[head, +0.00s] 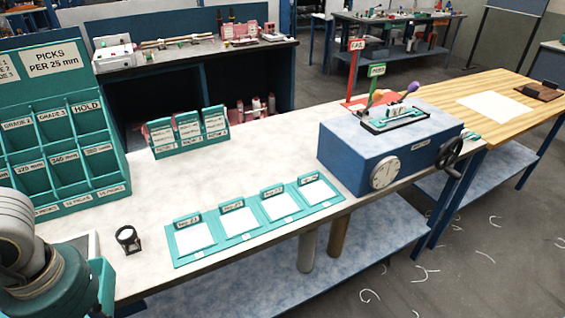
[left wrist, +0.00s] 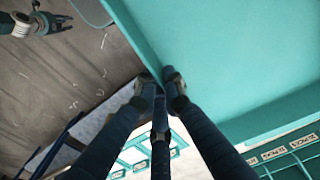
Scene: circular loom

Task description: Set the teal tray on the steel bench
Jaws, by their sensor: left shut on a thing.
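The teal tray (left wrist: 235,60) fills the upper right of the left wrist view as a large plain teal sheet with a raised edge. My left gripper (left wrist: 158,84) has its dark fingers closed on that edge. In the head view my left arm covers the lower left, and a teal piece (head: 107,286) shows beside it at the bench's front edge; it is probably the tray, mostly hidden. The bench (head: 262,165) has a pale mottled top. My right gripper (left wrist: 48,22) shows small in the left wrist view, fingers spread and empty, above the floor.
A teal rack (head: 62,130) stands at the back left, a small card holder (head: 188,132) right of it. A black loupe (head: 128,240) and a teal card strip (head: 255,221) lie along the front. A blue machine (head: 385,150) stands at the right. Clear bench top lies between.

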